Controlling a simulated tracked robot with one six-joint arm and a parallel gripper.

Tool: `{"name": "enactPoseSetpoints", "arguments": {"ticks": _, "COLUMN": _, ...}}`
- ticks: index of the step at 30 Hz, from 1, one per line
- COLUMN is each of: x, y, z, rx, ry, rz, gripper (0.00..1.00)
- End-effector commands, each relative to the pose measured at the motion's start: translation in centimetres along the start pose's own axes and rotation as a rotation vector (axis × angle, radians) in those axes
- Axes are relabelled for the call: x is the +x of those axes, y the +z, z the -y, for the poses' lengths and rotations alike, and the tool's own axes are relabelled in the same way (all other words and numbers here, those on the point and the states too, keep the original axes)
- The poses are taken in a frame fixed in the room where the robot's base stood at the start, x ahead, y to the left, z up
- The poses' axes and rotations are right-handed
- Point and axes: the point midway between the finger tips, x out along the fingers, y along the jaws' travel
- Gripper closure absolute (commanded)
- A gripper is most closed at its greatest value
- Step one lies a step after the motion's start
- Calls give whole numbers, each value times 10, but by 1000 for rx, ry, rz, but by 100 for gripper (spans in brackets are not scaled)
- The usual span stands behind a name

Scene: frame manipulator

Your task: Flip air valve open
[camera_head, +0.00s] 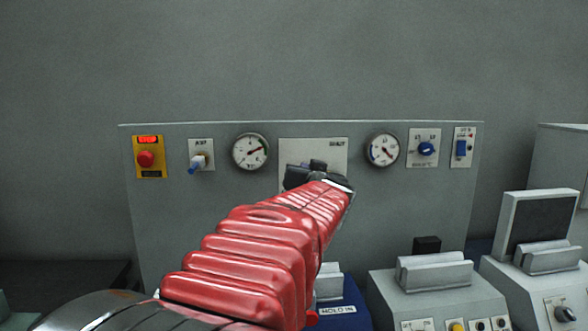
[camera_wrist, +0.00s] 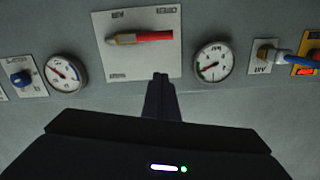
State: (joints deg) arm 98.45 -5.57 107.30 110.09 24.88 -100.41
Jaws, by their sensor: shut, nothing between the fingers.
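The air valve's lever (camera_wrist: 142,38) lies horizontally on a white plate (camera_wrist: 110,58) in the wrist view, which is upside down. Its red end points right and its pale end left. Upside-down lettering marks the plate; a SHUT label shows at the plate's upper right in the head view (camera_head: 337,143). My gripper (camera_wrist: 161,78) is shut and empty, its tips over the plate's lower edge in the wrist view, below the lever with a visible gap. In the head view my gripper (camera_head: 308,174) and red-sleeved arm cover the lever and much of the plate.
Gauges (camera_head: 250,152) (camera_head: 382,150) flank the plate. Grey consoles (camera_head: 437,292) stand at lower right. The wall above is clear.

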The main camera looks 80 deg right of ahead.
Motion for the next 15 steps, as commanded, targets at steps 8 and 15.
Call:
{"name": "enactPoseSetpoints", "arguments": {"ticks": 8, "x": -16, "y": 0, "z": 1, "rx": 0, "ry": -1, "rz": 0, "gripper": 100}}
{"name": "enactPoseSetpoints", "arguments": {"ticks": 15, "x": -16, "y": 0, "z": 1, "rx": 0, "ry": -2, "rz": 0, "gripper": 100}}
